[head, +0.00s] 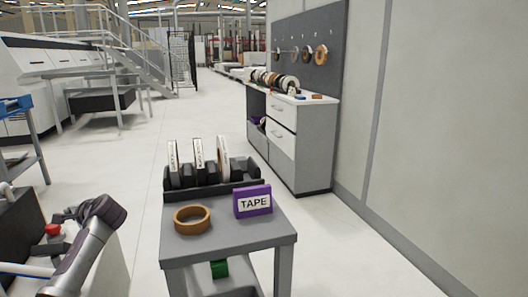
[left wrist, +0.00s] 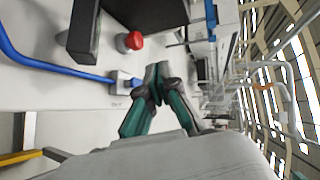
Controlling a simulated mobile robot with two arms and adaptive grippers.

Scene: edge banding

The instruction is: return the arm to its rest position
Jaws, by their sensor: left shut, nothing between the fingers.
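My left arm (head: 85,245) is at the lower left of the head view, folded close to my body and left of the small grey cart (head: 225,238). In the left wrist view my left gripper (left wrist: 158,82) has its green-sided fingers together, with nothing between them. Its fingertips point toward a white panel with a red button (left wrist: 130,41) and a blue cable (left wrist: 60,74); I cannot tell the distance. My right gripper is not in view.
On the cart lie a brown tape roll (head: 192,219), a purple TAPE box (head: 252,201) and a black rack (head: 213,181) holding several rolls. A drawer cabinet (head: 300,142) stands behind by the wall.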

